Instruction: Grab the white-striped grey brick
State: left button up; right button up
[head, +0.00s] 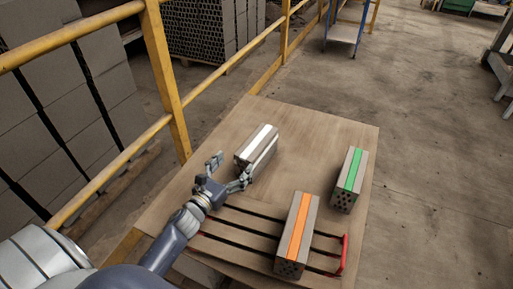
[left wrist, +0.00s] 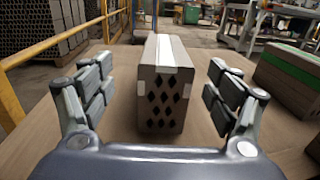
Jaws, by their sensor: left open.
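The white-striped grey brick (head: 257,148) lies on the wooden table top (head: 300,130), left of its middle. In the left wrist view the brick (left wrist: 165,95) stands straight ahead, its holed end facing me and the white stripe along its top. My left gripper (head: 231,172) is open at the near end of the brick. In the left wrist view the fingers of the gripper (left wrist: 163,100) stand on either side of the brick, with gaps on both sides. My right gripper is not in view.
An orange-striped brick (head: 296,235) lies at the front over dark slots, near a red handle (head: 343,254). A green-striped brick (head: 349,180) lies at the right; it also shows in the left wrist view (left wrist: 290,75). A yellow railing (head: 168,80) runs along the left.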

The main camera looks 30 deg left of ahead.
aim_at(254, 144)
pick_arm(q)
jog(key=w, duration=0.6)
jog(key=shift+d, duration=0.15)
jog(key=w, duration=0.2)
jog(key=w+d, duration=0.1)
jog(key=w, duration=0.1)
jog(key=shift+w+b, duration=0.25)
jog(key=shift+b, duration=0.15)
jog(key=shift+w, duration=0.35)
jog(key=c, duration=1.9)
jog(key=shift+r, duration=0.3)
grip_shut()
jog(key=shift+w+f, duration=0.1)
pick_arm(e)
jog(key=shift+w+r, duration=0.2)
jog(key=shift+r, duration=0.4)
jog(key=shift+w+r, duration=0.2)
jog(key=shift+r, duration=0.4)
